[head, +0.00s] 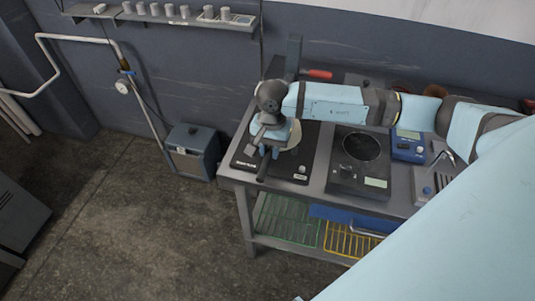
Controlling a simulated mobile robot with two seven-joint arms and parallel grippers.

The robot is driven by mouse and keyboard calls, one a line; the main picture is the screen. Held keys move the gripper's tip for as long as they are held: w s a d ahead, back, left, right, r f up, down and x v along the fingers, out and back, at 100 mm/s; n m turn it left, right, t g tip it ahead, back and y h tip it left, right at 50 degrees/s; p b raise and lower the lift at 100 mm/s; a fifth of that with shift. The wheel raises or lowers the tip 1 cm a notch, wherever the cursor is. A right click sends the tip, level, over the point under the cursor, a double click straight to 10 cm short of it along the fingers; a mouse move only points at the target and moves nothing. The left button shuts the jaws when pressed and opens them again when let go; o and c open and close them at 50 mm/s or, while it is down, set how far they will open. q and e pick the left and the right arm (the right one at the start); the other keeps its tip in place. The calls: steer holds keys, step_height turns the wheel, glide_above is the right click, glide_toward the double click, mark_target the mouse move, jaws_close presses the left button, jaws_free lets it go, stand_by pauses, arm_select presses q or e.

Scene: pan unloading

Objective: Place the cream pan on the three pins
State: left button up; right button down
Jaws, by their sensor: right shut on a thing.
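My right gripper (268,145) points down over the left black unit (292,168) on the bench, at the end of the light blue arm from the right. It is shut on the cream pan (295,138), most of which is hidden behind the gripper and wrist. Only a cream edge shows to the right of the gripper, and a dark handle-like bar shows just below it. I cannot tell whether the pan touches the unit. I cannot make out the three pins. My left gripper is out of view.
A black unit with a round dark plate (361,146) stands to the right on the bench (317,184). A grey-blue box (192,155) stands on the floor left of the bench. A wall shelf (160,18) holds several cups.

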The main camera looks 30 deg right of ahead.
steer(key=shift+w+d, duration=0.45)
steer(key=shift+d, duration=0.1)
steer(key=shift+w+d+f+b, duration=0.15)
steer(key=shift+f+b, duration=1.2)
steer(key=shift+f, duration=0.05)
steer(key=shift+f, duration=0.2)
steer(key=c, duration=0.9)
jaws_free()
step_height(320, 180, up, 20)
steer(key=b, duration=0.2)
steer(key=shift+b, duration=0.3)
